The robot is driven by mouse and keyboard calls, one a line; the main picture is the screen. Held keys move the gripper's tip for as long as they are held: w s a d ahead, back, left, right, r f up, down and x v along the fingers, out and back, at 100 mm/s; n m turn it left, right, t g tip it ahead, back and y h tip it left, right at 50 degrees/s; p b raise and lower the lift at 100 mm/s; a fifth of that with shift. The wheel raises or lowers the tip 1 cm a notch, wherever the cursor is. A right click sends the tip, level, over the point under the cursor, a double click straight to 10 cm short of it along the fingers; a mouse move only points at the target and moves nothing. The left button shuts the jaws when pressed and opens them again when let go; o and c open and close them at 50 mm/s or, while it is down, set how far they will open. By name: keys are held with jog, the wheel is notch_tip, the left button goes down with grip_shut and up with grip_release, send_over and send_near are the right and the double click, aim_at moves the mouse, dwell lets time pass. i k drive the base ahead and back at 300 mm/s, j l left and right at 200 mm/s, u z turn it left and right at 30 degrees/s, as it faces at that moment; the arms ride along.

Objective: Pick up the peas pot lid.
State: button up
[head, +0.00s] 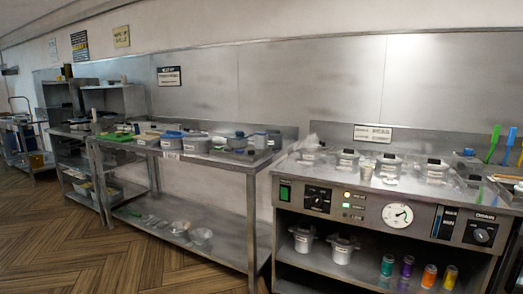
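Several lidded metal pots stand in a row on the frying range top (330,172) at the right. From left to right I see a first pot (309,156), a second pot (347,160), a third pot (390,163) and a fourth pot (435,169). Their lids have dark knobs and the pots have pale labels. The labels are too small to read, so I cannot tell which lid belongs to the peas pot. My gripper is not in view.
The range front has a dial gauge (398,215) and knobs. Two white pots (342,249) and coloured shakers (407,266) stand on its lower shelf. A steel table (256,163) with containers stands left of it. The wooden floor (90,250) at lower left is clear.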

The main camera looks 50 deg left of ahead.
aim_at(323, 145)
jog(key=i+j+u, duration=0.1)
jog(key=u, duration=0.3)
jog(key=i+u, duration=0.1)
jog(key=u, duration=0.3)
jog(key=i+j+u, duration=0.1)
jog(key=u, duration=0.3)
jog(key=i+u, duration=0.1)
jog(key=u, duration=0.3)
